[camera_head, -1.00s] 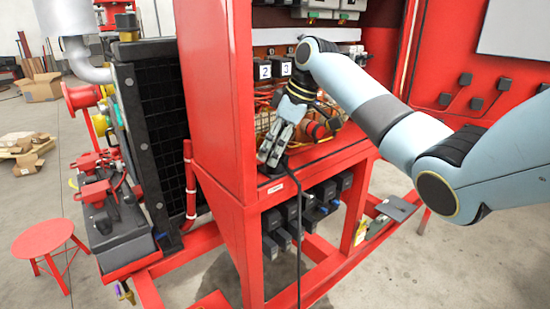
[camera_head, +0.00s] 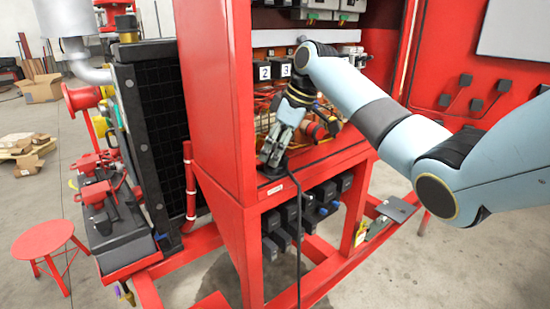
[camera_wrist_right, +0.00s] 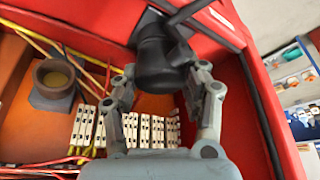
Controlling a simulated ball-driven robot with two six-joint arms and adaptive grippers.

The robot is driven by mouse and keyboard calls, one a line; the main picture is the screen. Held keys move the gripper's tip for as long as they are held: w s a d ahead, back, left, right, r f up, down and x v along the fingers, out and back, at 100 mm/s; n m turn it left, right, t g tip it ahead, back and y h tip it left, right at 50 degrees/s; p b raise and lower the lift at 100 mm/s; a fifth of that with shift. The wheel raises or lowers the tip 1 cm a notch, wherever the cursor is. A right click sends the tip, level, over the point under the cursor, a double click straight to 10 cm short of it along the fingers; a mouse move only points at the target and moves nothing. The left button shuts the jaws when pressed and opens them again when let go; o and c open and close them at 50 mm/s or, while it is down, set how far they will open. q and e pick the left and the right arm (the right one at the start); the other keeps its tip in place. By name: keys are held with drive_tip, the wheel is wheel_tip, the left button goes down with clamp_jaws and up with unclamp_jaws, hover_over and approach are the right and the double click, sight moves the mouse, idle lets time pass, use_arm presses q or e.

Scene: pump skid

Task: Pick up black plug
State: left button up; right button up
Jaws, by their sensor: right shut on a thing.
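The black plug (camera_wrist_right: 158,58) is between the two grey fingers of my right gripper (camera_wrist_right: 164,78) in the right wrist view. The fingers are shut on its round body. A thick black cable runs from the plug to the upper right. In the head view my right gripper (camera_head: 270,157) points down at the front edge of the red cabinet's shelf. There the plug is mostly hidden by the fingers, and its black cable (camera_head: 298,225) hangs down over the front. I cannot tell whether the plug touches the shelf. My left gripper is not in view.
The red cabinet (camera_head: 215,85) stands close on the left of the gripper. Black blocks labelled 2 and 3 (camera_head: 281,67) and loose wires lie behind it. White terminal blocks (camera_wrist_right: 150,130) show in the wrist view. More black plugs (camera_head: 283,238) sit below the shelf.

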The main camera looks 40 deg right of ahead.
drive_tip(key=shift+r, duration=0.15)
wheel_tip(320, 180, up, 4)
drive_tip(key=shift+d+b, duration=0.1)
drive_tip(key=shift+b, duration=0.7)
drive_tip(key=s+d+r+b, duration=0.2)
drive_tip(key=s+d+r, duration=0.3)
drive_tip(key=s, duration=0.5)
drive_tip(key=shift+s+r+b, duration=0.2)
drive_tip(key=shift+r+b, duration=0.1)
drive_tip(key=shift+r, duration=0.6)
drive_tip(key=shift+s+f, duration=0.1)
